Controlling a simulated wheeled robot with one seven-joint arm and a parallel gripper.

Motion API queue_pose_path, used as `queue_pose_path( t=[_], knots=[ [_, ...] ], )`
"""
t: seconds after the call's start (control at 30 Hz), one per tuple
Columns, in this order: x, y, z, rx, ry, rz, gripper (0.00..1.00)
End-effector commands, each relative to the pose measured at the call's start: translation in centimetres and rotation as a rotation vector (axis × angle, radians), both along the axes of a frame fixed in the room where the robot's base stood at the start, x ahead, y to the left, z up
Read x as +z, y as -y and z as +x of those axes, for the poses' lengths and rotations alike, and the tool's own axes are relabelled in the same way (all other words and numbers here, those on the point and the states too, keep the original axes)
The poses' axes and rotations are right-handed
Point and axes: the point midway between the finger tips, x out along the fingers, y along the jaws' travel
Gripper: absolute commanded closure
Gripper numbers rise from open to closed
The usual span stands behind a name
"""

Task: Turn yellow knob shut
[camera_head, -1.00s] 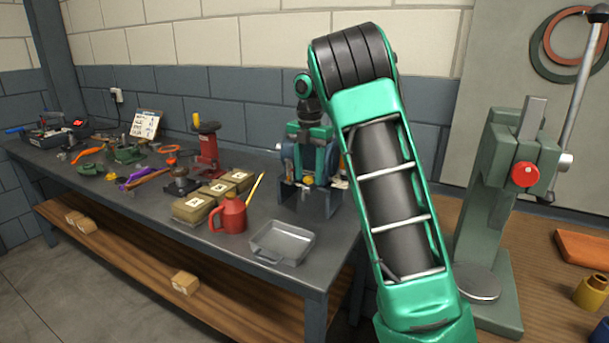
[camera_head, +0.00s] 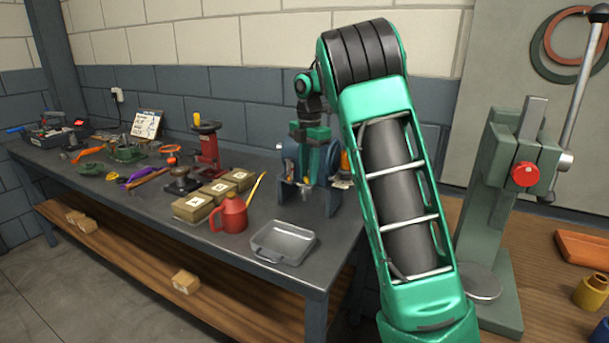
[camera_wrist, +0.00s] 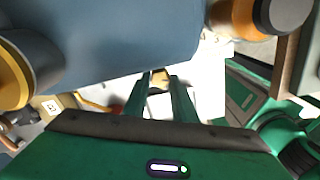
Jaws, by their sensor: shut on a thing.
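A blue-grey casing (camera_head: 290,158) stands at the right end of the grey bench. In the wrist view its rounded body (camera_wrist: 110,40) fills the top left. My gripper (camera_wrist: 161,78) points down beside the casing, its fingertips close together on a small tan-yellow part, which appears to be the yellow knob (camera_wrist: 159,83). Most of that part is hidden by the fingers and the casing. An orange-yellow cylinder with a dark end (camera_wrist: 232,16) is at the top right, and a yellow ring (camera_wrist: 14,80) at the left. In the head view my arm covers much of the casing.
A clear tray (camera_head: 283,243), a red can (camera_head: 230,214) and several tan boxes (camera_head: 219,190) are left of the casing. A green press (camera_head: 505,200) stands on the wooden bench at the right.

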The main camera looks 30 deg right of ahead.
Motion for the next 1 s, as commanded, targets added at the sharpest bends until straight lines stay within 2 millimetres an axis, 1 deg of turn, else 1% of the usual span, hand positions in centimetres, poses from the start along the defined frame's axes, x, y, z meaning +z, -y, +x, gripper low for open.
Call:
queue_pose_path(
  t=[0.03, 0.2, 0.4, 0.93, 0.97, 1.0],
  knots=[
    [0.11, 0.39, 0.07, -0.039, 0.005, -0.003, 0.98],
    [0.12, 0.44, 0.07, -0.138, 0.004, -0.003, 0.98],
    [0.1, 0.49, 0.05, -0.21, 0.004, -0.004, 0.98],
    [0.11, 0.6, -0.01, -0.241, 0.003, -0.005, 0.98],
    [0.11, 0.61, -0.01, -0.241, 0.003, -0.005, 0.71],
    [0.1, 0.59, -0.01, -0.24, 0.003, -0.005, 0.61]
  ],
)
